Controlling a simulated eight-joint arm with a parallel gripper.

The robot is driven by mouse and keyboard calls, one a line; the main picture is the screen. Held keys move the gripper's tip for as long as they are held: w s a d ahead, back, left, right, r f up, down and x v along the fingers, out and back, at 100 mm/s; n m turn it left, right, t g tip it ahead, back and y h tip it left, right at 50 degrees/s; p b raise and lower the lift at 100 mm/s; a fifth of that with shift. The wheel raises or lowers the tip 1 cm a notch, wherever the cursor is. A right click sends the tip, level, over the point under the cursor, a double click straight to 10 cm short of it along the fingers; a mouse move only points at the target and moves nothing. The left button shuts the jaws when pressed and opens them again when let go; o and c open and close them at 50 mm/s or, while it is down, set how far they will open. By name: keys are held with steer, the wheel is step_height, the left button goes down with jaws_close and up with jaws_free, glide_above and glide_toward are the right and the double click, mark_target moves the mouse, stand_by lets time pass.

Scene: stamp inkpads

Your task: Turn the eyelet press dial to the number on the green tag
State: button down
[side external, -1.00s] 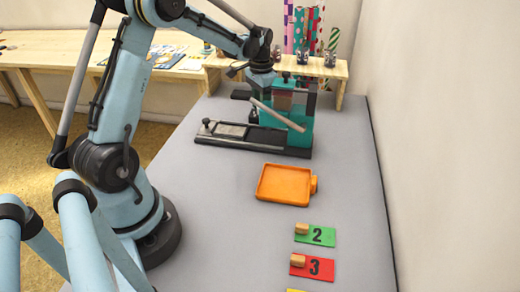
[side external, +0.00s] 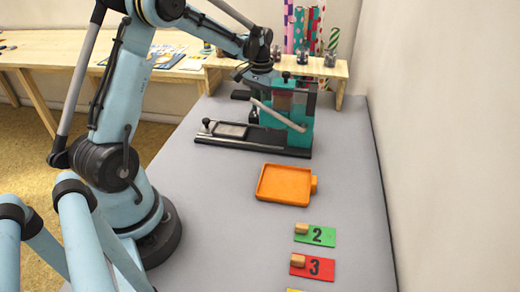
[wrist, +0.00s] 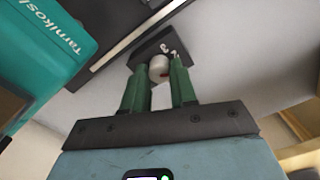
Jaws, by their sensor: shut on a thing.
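The green tag (side external: 316,235) lies on the grey table and reads 2. A small wooden block sits on its left end. The teal eyelet press (side external: 300,132) stands at the back on a black base, with a grey lever slanting across it. In the wrist view, its teal body (wrist: 45,45) is at upper left. The knob is on a dark block (wrist: 150,50), where what looks like a 3 shows. Other dial numbers are hidden or unreadable.
An orange tray (side external: 284,201) lies in front of the press. A red tag (side external: 313,268) reading 3 is nearer, and a yellow edge shows below it. A wooden shelf with patterned rolls (side external: 303,30) stands behind. The wall is on the right.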

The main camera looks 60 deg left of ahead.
steer(key=n, duration=0.4)
steer(key=shift+n, duration=0.4)
stand_by(0.4)
steer(key=c, duration=0.9)
jaws_free()
step_height(320, 180, up, 12)
